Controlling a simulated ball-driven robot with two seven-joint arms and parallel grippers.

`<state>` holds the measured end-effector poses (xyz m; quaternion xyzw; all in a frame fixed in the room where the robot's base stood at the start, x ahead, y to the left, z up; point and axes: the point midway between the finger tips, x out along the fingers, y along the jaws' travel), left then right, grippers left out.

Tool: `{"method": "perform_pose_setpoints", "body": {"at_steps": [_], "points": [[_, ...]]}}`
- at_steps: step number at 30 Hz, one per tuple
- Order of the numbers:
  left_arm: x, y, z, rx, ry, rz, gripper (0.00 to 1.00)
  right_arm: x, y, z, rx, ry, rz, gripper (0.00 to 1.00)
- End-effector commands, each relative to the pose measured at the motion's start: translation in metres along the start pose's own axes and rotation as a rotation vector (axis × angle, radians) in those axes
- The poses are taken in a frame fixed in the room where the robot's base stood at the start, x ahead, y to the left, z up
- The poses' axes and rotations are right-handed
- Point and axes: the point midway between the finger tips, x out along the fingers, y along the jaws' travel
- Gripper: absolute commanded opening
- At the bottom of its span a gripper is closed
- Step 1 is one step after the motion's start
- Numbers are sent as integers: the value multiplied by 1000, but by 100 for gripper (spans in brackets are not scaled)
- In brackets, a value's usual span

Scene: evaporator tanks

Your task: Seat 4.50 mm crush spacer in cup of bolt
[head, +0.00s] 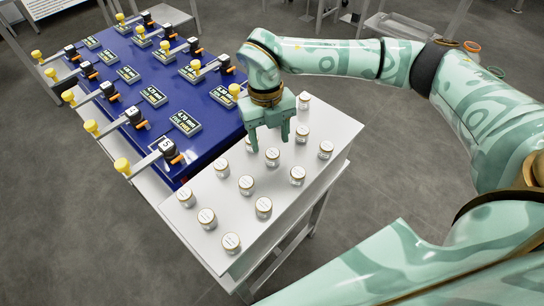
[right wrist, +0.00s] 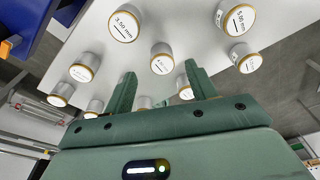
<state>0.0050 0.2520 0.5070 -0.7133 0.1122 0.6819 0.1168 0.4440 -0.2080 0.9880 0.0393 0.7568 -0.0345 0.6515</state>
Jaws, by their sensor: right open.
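Several small white spacers with gold rims and printed tops stand on the white table (head: 190,240). In the right wrist view one spacer (right wrist: 126,25) reads 3.50 mm; I cannot pick out the 4.50 mm one. On the blue board (head: 140,58) several bolts with yellow ends (head: 122,166), black numbered blocks and orange tips lie along both sides. Their cups are too small to make out. My right gripper (head: 268,141) is open and empty above the spacers, fingers pointing down; it also shows in the right wrist view (right wrist: 162,85), with a spacer (right wrist: 161,60) beyond its fingers. My left gripper is not in view.
Dark label plates (head: 185,122) with printed sizes lie in rows on the blue board; the nearest seems to read 4.70 mm. The board adjoins the white table on its left. Grey floor lies around. A clear tray (head: 398,26) stands at the back right.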

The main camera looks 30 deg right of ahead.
Motion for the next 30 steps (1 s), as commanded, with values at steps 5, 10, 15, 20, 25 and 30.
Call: {"method": "perform_pose_setpoints", "body": {"at_steps": [5, 10, 15, 20, 25, 30], "points": [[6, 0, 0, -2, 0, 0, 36, 28, -2, -4, 0, 5, 0, 57], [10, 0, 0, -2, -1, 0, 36, 49, -2, -4, 0, 3, 1, 57], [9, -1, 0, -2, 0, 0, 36, 51, -2, -3, 0, 0, 1, 57], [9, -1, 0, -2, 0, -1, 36, 51, -2, -4, 0, 0, 1, 37], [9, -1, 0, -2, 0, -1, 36, 51, -2, -4, 0, 1, 1, 7], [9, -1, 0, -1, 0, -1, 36, 51, -2, -4, 0, 0, 1, 7]]}}
